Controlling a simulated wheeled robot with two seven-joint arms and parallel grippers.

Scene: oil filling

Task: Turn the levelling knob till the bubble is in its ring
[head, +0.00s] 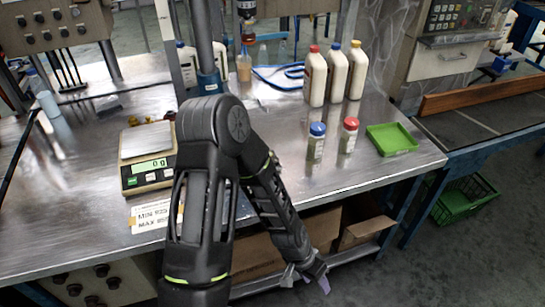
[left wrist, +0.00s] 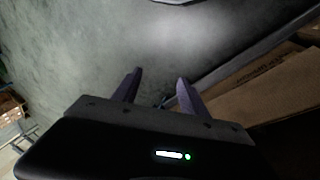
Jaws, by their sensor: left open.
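A bench scale (head: 147,160) with a silver plate and a lit green display reading about 00 stands on the left part of the metal bench. I cannot make out a levelling knob, a bubble or its ring; my left arm covers the area just right of the scale. Small dark yellow pieces (head: 133,121) show at the scale's back edge, too small to identify. My left gripper (head: 306,279) hangs low in front of the bench, below its front edge and well away from the scale. In the left wrist view its fingers (left wrist: 157,90) are apart with nothing between them. My right gripper is not seen.
Three white bottles (head: 336,76) stand at the back of the metal bench (head: 260,185). A blue-capped jar (head: 316,146), a red-capped jar (head: 348,138) and a green tray (head: 392,139) stand nearer. Cardboard boxes (head: 365,231) sit under the bench, close to my left gripper.

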